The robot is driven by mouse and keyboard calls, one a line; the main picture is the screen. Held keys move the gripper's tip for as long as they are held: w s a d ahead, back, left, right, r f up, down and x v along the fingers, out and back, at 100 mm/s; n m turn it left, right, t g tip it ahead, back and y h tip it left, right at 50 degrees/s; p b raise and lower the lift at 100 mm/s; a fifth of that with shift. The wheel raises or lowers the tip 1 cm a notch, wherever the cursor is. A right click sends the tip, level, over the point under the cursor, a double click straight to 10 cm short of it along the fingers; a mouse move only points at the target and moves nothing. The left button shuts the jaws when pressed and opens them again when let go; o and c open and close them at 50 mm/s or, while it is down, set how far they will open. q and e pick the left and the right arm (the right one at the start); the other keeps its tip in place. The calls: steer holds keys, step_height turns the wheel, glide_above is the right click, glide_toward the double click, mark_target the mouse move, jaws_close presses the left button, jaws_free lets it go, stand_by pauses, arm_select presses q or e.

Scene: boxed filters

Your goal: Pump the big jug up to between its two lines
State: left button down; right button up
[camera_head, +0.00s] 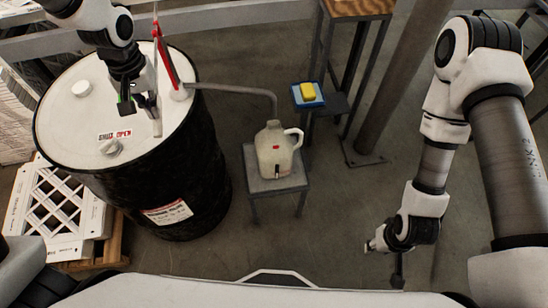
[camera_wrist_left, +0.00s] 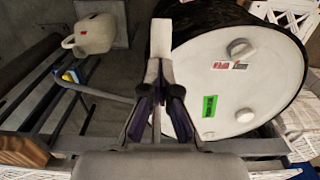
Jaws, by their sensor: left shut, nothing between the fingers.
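The big jug (camera_head: 274,152), pale and translucent with a handle, stands upright on a small grey stool (camera_head: 274,182); it also shows in the left wrist view (camera_wrist_left: 93,36). Its two lines and its level are too small to tell. A grey spout pipe (camera_head: 235,88) runs from the drum's pump and bends down at the jug's mouth. The red pump part (camera_head: 164,52) rises from the drum (camera_head: 70,115). My left gripper (camera_head: 140,106) is shut and empty over the drum lid, left of the red part. My right gripper (camera_head: 384,243) hangs at lower right, away from the jug; its fingers are unclear.
The lid carries a dial (camera_head: 110,147) beside a "SHUT OPEN" label and a white cap (camera_head: 81,88). A blue tray with a yellow sponge (camera_head: 308,90) sits behind the jug. A post stands further right. The floor between the stool and my right arm is clear.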

arm_select(q)
step_height(320, 180, up, 15)
steer(key=p, duration=0.8)
steer(key=shift+w, duration=0.1)
steer(key=shift+f, duration=0.1)
stand_by(0.7)
